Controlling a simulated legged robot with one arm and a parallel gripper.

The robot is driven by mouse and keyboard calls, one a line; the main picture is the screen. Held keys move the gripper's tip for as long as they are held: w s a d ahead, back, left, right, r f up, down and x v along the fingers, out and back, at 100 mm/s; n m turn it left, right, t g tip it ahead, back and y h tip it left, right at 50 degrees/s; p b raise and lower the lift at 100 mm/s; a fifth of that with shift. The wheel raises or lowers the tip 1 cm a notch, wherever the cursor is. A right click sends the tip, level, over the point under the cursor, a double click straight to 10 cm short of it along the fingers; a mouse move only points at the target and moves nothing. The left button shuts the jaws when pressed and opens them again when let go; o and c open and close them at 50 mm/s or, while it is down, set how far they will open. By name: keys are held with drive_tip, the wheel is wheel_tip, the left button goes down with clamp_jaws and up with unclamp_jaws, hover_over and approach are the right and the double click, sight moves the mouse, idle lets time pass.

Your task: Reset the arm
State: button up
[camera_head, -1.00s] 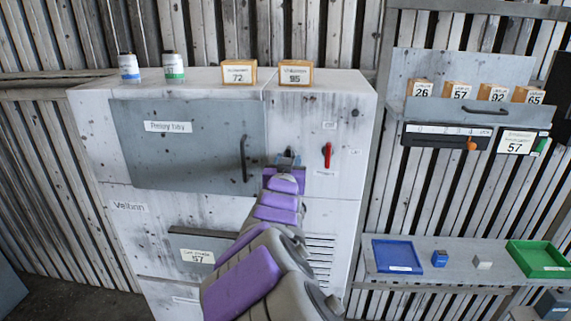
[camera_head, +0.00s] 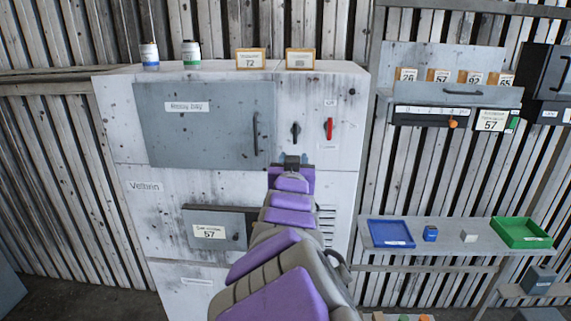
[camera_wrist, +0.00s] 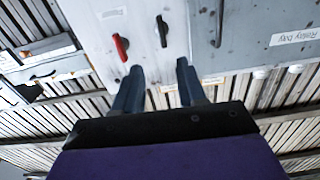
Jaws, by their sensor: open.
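My gripper (camera_head: 291,160) is at the end of my purple and grey arm, in front of the white cabinet (camera_head: 150,225), just below its two knobs. In the wrist view its two dark blue fingers (camera_wrist: 157,88) stand apart with nothing between them. The black knob (camera_head: 295,132) and the red knob (camera_head: 329,128) are both upright on the cabinet's right part; the wrist view shows the black knob (camera_wrist: 162,31) and red knob (camera_wrist: 121,47) beyond the fingers. My gripper touches neither knob, as far as I can see.
The relay bay door (camera_head: 205,125) is shut, and a drawer (camera_head: 212,229) below it sticks out a little. Two bottles and two labelled boxes (camera_head: 251,58) stand on top. At right, a shelf holds a blue tray (camera_head: 391,233) and a green tray (camera_head: 521,233).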

drive_tip(key=s+d+f+g+b, duration=0.3)
drive_tip(key=s+d+f+g, duration=0.2)
drive_tip(key=s+f, duration=0.4)
drive_tip(key=s+d+f+g+b, duration=0.35)
drive_tip(key=s+f, duration=0.25)
drive_tip(key=f, duration=0.6)
drive_tip(key=s+d+f+g+b, duration=0.1)
drive_tip(key=s+f+g, duration=0.2)
drive_tip(key=s, duration=0.7)
drive_tip(key=s+d+f+g+b, duration=0.2)
drive_tip(key=s+f+g, duration=0.2)
drive_tip(key=s, duration=0.7)
drive_tip(key=s+d+f+g+y+b, duration=0.1)
drive_tip(key=s+f+g, duration=0.3)
drive_tip(key=s, duration=0.6)
wheel_tip(320, 180, down, 2)
drive_tip(key=shift+s+d+f+n+b, duration=0.15)
drive_tip(key=shift+d+n+b, duration=0.25)
drive_tip(key=shift+d, duration=0.3)
drive_tip(key=shift+a, duration=0.3)
drive_tip(key=shift+d, duration=0.1)
